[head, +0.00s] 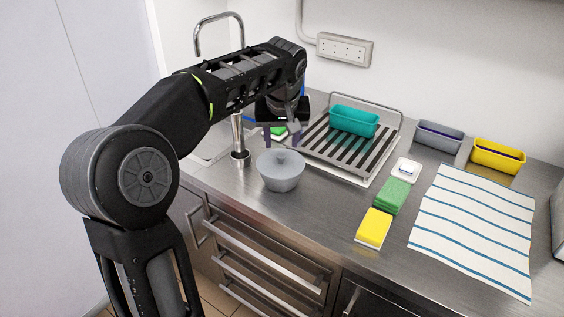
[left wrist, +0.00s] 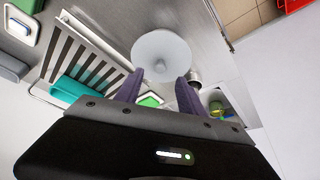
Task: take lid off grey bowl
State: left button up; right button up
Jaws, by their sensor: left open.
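The grey bowl (head: 281,179) stands upright on the steel counter, left of centre. Its grey lid (head: 281,161) sits on top with a small knob in the middle. In the left wrist view the round lid (left wrist: 161,50) shows from above and hides most of the bowl. My left gripper (head: 282,138) hangs just behind the bowl, apart from it. It is open and empty, and its two dark fingers also show in the left wrist view (left wrist: 157,82), pointing towards the lid's edge. My right gripper is not in view.
A dish rack (head: 345,151) with a teal container (head: 354,121) stands behind the bowl. A metal cylinder (head: 239,150) is close at its left. Right lie a green sponge (head: 392,196), a yellow sponge (head: 374,228) and a striped towel (head: 475,225). The counter before the towel is clear.

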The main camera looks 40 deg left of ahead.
aim_at(281, 156)
pick_arm(q)
jog(key=shift+x, duration=1.25)
jog(key=shift+f, duration=0.1)
jog(key=p+x, duration=0.1)
jog(key=x, duration=0.4)
jog(key=shift+a, duration=0.1)
jog(key=shift+c, duration=0.6)
grip_shut()
